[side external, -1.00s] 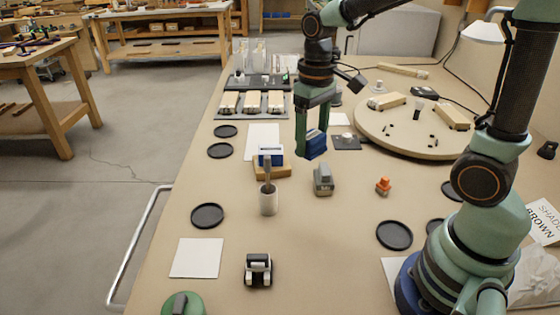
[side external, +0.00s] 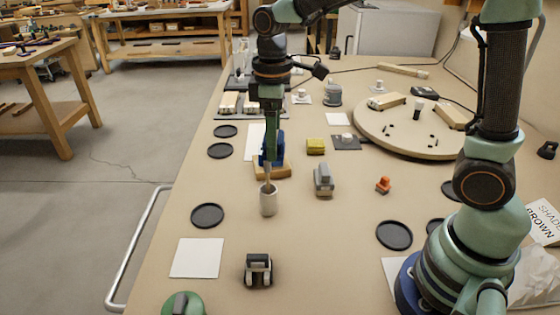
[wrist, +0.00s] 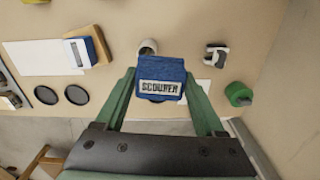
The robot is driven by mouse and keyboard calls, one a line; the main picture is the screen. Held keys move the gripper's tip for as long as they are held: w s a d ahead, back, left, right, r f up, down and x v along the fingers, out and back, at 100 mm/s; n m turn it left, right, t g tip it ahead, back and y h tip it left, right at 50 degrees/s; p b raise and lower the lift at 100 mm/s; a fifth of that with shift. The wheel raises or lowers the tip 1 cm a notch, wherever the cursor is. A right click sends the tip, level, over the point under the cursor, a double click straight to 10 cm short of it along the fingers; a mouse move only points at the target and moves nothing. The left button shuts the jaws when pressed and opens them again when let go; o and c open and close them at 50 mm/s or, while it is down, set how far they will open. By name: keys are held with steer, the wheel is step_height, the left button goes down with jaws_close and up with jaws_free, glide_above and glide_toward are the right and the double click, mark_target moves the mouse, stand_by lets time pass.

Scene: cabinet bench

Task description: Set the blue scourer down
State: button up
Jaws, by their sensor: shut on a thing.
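My gripper (side external: 270,155) is shut on the blue scourer (wrist: 162,75), a blue block with a white label reading SCOURER, seen clearly between my fingers in the wrist view. In the side view my gripper hangs over the left part of the bench, in line with a wooden block (side external: 272,171) and behind a pale cup (side external: 268,203) with a handle standing in it. Blue (side external: 281,146) shows at my fingers there, but it overlaps the blue-topped wooden block, so the scourer's height above the bench is hard to tell.
A yellow block (side external: 316,146) and a grey object (side external: 323,181) stand to the right. Black discs (side external: 207,216) and a white sheet (side external: 196,258) lie on the bench. A black-and-white item (side external: 258,270) stands in front. A round board (side external: 440,146) is at the right.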

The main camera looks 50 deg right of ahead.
steer(key=w+a+n, duration=0.3)
steer(key=a+n, duration=0.7)
steer(key=r+n, duration=0.1)
steer(key=n, duration=0.9)
glide_above(193, 265)
steer(key=shift+m, duration=0.3)
step_height(193, 265, down, 20)
steer(key=shift+r, duration=0.25)
steer(key=shift+f, duration=0.25)
steer(key=o, duration=1.5)
